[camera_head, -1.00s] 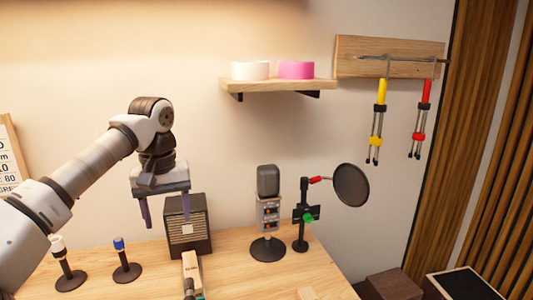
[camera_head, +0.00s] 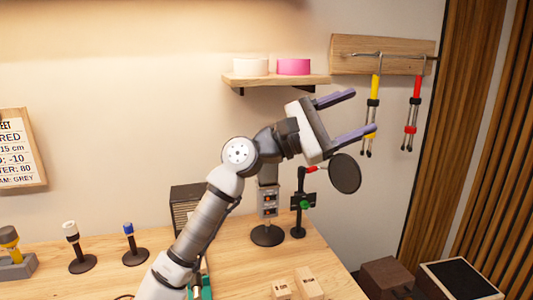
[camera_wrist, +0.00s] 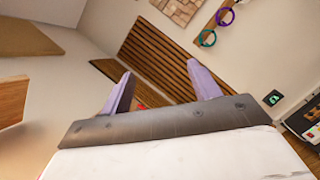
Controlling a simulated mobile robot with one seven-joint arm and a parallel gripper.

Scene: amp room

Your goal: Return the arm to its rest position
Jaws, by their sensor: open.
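My gripper (camera_head: 352,117) is raised above the wooden table, its two purple fingers apart and pointing to the right. Nothing is between the fingers. In the wrist view the fingers (camera_wrist: 162,88) are also spread and empty, pointing at a wooden slatted panel. My arm reaches up from the bottom of the head view. It hides part of the black speaker box (camera_head: 186,205) and the upper part of the grey microphone (camera_head: 268,203). In the picture the lower finger overlaps the area by the round pop filter (camera_head: 345,174); I cannot tell the gap.
Yellow (camera_head: 374,87) and red (camera_head: 416,88) tripods hang on a wall rack. Small stands (camera_head: 135,256) are at left. Wooden blocks (camera_head: 308,284) lie in front. Dark boxes (camera_head: 458,280) stand right.

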